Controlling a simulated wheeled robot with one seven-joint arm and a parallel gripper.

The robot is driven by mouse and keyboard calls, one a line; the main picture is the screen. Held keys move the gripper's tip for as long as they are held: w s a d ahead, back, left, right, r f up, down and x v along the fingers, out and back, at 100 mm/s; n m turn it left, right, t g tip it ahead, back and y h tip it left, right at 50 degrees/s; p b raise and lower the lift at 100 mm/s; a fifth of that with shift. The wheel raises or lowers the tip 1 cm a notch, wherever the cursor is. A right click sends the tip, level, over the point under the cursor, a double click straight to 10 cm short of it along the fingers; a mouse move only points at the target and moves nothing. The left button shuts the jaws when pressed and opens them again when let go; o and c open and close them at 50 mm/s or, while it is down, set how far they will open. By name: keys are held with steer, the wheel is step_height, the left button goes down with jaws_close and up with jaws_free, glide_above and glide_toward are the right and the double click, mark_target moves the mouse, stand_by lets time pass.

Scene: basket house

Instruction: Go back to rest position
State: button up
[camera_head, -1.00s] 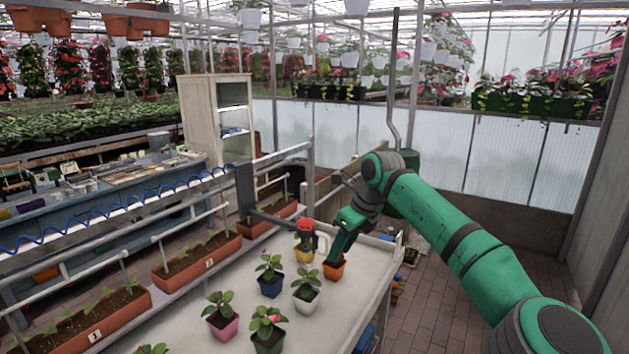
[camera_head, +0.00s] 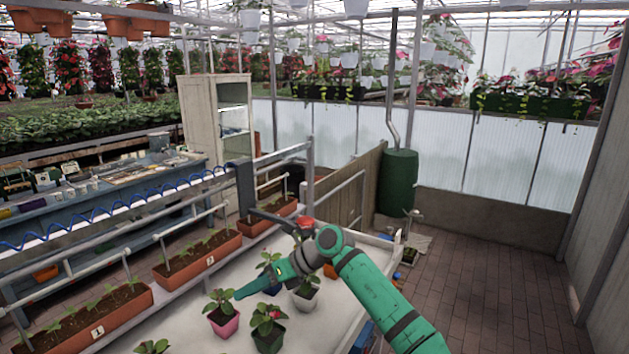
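My green arm reaches in from the lower right over the white table (camera_head: 330,325). My gripper (camera_head: 242,292) points left, above and beside the plant in the pink pot (camera_head: 224,322). It appears side-on, so I cannot tell whether its fingers are open or shut. No held thing shows at its tip. A plant in a dark green pot (camera_head: 268,338) and one in a white pot (camera_head: 306,300) stand below and right of the gripper. My arm partly hides a plant in a blue pot and an orange pot (camera_head: 329,271).
Long brown planters (camera_head: 95,325) with seedlings line the table's left side behind metal rails. A red-topped object (camera_head: 304,222) is mostly hidden behind my arm. A green barrel (camera_head: 398,182) stands at the back. The brick floor (camera_head: 500,280) on the right is clear.

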steer(key=s+a+r+m+y, duration=0.2)
steer(key=s+a+m+y, duration=0.2)
steer(key=s+a+y, duration=0.35)
steer(key=s+a+r+m+y, duration=0.25)
steer(key=s+a+y, duration=0.35)
steer(key=s, duration=0.3)
steer(key=s+d+f+m+t+h, duration=0.75)
steer(key=m+t+h, duration=0.35)
steer(key=m, duration=0.6)
steer(key=s+d+f+m+t+h, duration=0.6)
steer(key=d+f+m+t+h, duration=0.45)
steer(key=m, duration=0.65)
steer(key=s+d+f+m+g+h, duration=0.1)
steer(key=s+d+f+m+g, duration=0.1)
steer(key=s, duration=0.5)
steer(key=s+d+f+m+g+h, duration=0.1)
steer(key=s+d+f, duration=0.3)
steer(key=s, duration=0.4)
steer(key=s+d+f+m+g+h, duration=0.1)
steer(key=s+d+f+m+g, duration=0.2)
steer(key=s, duration=0.5)
steer(key=shift+d+g, duration=0.45)
steer(key=shift+d, duration=0.7)
